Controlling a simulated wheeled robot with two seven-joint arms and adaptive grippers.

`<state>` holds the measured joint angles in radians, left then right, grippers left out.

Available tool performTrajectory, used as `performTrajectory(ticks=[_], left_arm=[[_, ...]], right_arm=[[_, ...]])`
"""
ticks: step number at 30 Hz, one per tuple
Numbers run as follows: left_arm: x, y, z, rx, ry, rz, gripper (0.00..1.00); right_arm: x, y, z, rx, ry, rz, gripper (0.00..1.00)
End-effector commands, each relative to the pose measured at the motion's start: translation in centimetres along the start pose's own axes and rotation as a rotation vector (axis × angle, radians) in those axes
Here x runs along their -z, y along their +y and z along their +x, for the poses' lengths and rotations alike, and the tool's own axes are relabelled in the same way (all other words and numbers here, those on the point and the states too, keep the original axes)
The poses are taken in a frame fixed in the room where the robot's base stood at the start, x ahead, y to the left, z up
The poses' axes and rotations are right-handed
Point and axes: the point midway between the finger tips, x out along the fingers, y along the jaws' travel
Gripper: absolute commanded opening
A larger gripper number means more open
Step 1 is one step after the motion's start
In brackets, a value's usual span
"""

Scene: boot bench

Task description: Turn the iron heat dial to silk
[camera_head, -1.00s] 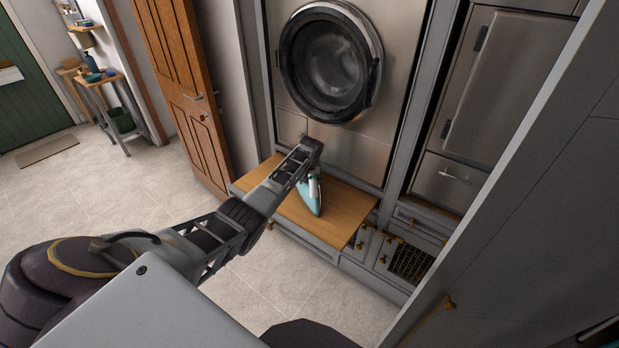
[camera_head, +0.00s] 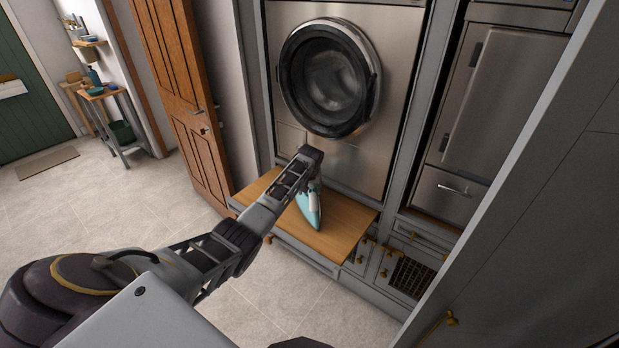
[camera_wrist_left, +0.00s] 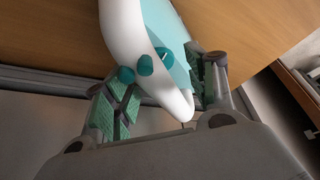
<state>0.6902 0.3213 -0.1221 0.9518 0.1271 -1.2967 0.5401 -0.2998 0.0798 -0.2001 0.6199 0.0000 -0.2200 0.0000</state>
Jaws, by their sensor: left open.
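A teal and white iron (camera_head: 310,208) rests on the wooden bench top (camera_head: 345,228), partly hidden by my left wrist in the head view. In the left wrist view, the iron's white body (camera_wrist_left: 124,28) extends between my left gripper's fingers (camera_wrist_left: 155,82). I cannot tell which is the heat dial, and no markings are readable. My left gripper is open, one finger on each side of the iron; contact is unclear. My right gripper is out of view.
A front-loading washer (camera_head: 328,78) stands directly behind the bench. An open wooden door (camera_head: 182,95) is left of the bench. A tall grey cabinet panel (camera_head: 530,215) closes off the right side. Tiled floor (camera_head: 90,205) is clear on the left.

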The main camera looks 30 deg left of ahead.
Motion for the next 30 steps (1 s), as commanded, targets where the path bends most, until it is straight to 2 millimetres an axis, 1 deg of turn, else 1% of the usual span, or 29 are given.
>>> performTrajectory(ticks=[11,24,30], left_arm=[[-0.1,0.0,-3.0,0.000,0.000,0.001,0.56],[0.0,0.0,-7.3,0.000,0.001,0.001,0.56],[0.0,-0.1,-8.5,0.001,-0.001,0.001,0.56]], right_arm=[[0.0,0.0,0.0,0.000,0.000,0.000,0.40],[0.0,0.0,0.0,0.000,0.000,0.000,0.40],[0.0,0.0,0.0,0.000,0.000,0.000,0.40]])
